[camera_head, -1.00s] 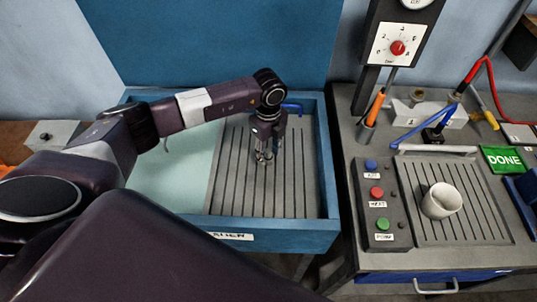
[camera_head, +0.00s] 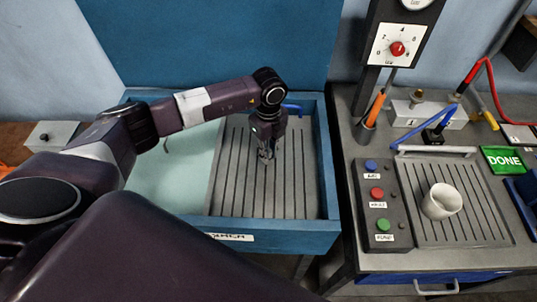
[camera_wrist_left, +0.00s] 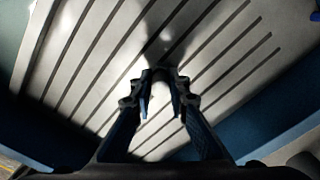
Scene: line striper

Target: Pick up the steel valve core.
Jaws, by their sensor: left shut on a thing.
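My left gripper (camera_head: 266,156) is over the slatted grey rack in the blue tray, pointing down. Its fingers are closed in on a small thing, taken to be the steel valve core. The core is hard to make out in the head view because the fingers mostly hide it. In the left wrist view, the two fingertips (camera_wrist_left: 160,82) stand close together over the pale slats, with only a narrow gap between them. I cannot tell whether the core touches the slats. My right gripper is not in view.
The blue tray (camera_head: 275,231) has raised walls around the rack and a pale green floor on the left. On the right bench, a white cup (camera_head: 441,201) stands on a grooved plate beside a button box (camera_head: 380,203). A gauge post stands behind.

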